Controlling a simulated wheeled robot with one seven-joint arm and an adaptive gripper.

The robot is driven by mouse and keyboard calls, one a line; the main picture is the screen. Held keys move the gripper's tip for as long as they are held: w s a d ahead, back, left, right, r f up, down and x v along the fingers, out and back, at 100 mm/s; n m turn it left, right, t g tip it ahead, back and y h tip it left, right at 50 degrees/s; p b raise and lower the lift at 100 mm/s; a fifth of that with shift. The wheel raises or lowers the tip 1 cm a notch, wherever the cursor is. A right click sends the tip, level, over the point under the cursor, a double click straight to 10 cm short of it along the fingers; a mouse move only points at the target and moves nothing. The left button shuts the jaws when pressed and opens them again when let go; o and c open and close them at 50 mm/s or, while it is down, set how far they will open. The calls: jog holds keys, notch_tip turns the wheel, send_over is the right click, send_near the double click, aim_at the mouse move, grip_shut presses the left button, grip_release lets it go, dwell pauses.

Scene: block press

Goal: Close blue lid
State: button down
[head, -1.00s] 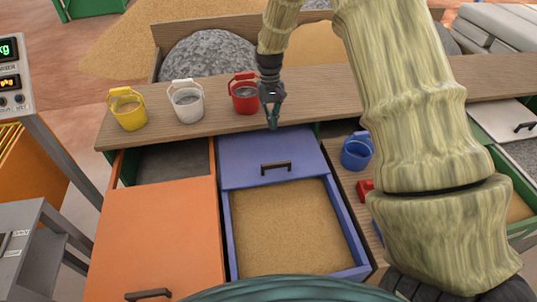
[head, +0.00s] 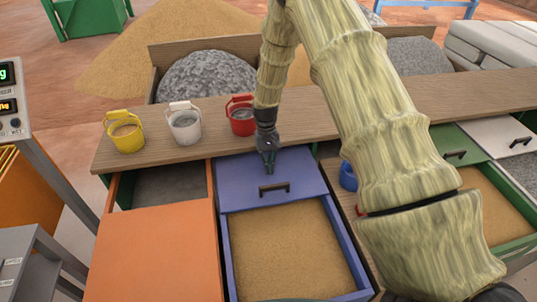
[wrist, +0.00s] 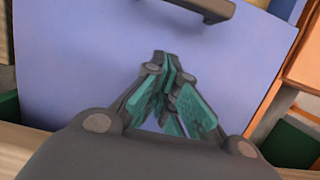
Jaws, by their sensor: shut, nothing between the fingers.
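The blue lid (head: 296,173) covers only the back part of the blue bin (head: 225,260); sand (head: 285,250) lies uncovered in the front part. A dark handle (head: 274,189) stands near the lid's front edge. My gripper (head: 269,170) is shut and empty, fingers pointing down over the lid behind the handle. In the wrist view my closed fingertips (wrist: 160,58) lie in front of the lid (wrist: 105,60), with the handle (wrist: 205,8) beyond them at the top. I cannot tell whether the fingertips touch the lid.
A wooden shelf (head: 315,112) runs behind the lid, with yellow (head: 127,138), white (head: 186,127) and red (head: 242,122) buckets on it. A blue bucket (head: 347,178) sits right of the bin, partly behind my arm. An orange lid (head: 155,255) is at left.

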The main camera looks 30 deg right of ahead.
aim_at(271, 177)
jog(key=shift+s+f, duration=0.15)
jog(key=shift+f, duration=0.5)
jog(key=s+p, duration=0.1)
jog(key=s+a+p, duration=0.1)
jog(key=s, duration=0.1)
jog(key=shift+s+r, duration=0.15)
jog(key=shift+s, duration=0.1)
jog(key=shift+s+f, duration=0.15)
jog(key=shift+f, duration=0.05)
jog(key=shift+s+a, duration=0.1)
jog(key=shift+s, duration=0.05)
